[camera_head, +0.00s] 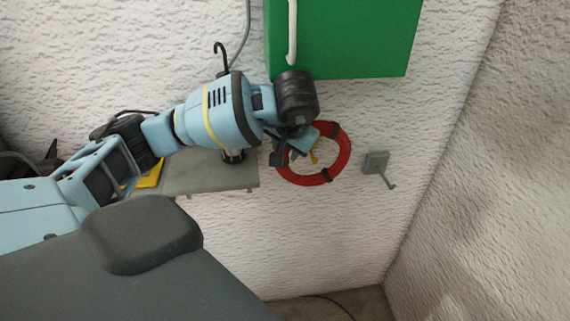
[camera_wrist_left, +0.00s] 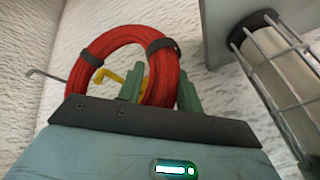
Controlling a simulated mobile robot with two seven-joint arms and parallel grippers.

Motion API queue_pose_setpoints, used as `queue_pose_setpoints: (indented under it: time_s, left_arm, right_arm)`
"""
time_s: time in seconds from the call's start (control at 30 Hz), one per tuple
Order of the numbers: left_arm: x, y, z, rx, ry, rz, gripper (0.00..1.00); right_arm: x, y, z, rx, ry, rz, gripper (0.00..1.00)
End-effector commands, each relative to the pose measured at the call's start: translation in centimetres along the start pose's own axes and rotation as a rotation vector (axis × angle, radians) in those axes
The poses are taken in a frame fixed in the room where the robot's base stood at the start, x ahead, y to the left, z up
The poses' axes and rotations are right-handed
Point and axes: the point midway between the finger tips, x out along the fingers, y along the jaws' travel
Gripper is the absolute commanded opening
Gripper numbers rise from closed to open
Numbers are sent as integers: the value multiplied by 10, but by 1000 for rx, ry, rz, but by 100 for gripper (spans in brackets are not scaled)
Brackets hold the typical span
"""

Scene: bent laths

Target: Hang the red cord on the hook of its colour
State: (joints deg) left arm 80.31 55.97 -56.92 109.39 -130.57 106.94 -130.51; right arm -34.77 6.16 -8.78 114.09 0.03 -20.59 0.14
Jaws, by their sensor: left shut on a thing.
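The red cord (camera_head: 345,156) is a coiled ring with dark bands, held in front of the white wall in the head view. My left gripper (camera_head: 291,150) is shut on the ring's left side. In the left wrist view the cord (camera_wrist_left: 168,75) passes between the greenish fingers of the gripper (camera_wrist_left: 160,92). A yellow hook (camera_wrist_left: 110,76) shows through the ring; I cannot tell whether they touch. A grey hook (camera_head: 378,163) is on the wall to the right, apart from the cord. I see no red hook. My right gripper is not in view.
A green cabinet (camera_head: 345,40) with a white handle is above the cord. A grey shelf (camera_head: 205,178) is at the left, with a caged lamp (camera_wrist_left: 275,75) close by. A black hook (camera_head: 221,55) is at the upper left. The wall below the cord is bare.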

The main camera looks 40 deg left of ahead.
Motion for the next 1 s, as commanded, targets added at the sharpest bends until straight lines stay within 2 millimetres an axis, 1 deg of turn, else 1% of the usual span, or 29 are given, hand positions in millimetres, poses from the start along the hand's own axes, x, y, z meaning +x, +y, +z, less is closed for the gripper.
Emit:
queue_pose_setpoints:
  time_s: [0.03,0.1,0.23,0.53,0.73,0.83,1.0]
  left_arm:
    - [3,-6,-8,-7,4,0,0]
    - [8,-12,-15,-6,5,0,0]
    - [21,-4,-7,-1,3,2,0]
    - [29,-1,-3,-2,4,2,0]
    - [53,8,7,-1,1,2,0]
    - [59,8,7,-4,7,2,0]
    - [66,10,8,-3,7,2,0]
  right_arm:
    - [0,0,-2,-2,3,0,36]
    - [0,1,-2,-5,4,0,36]
    - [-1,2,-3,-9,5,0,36]
    - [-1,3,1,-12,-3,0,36]
    - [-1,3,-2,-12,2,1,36]
    - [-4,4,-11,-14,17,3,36]
    - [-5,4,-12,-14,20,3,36]
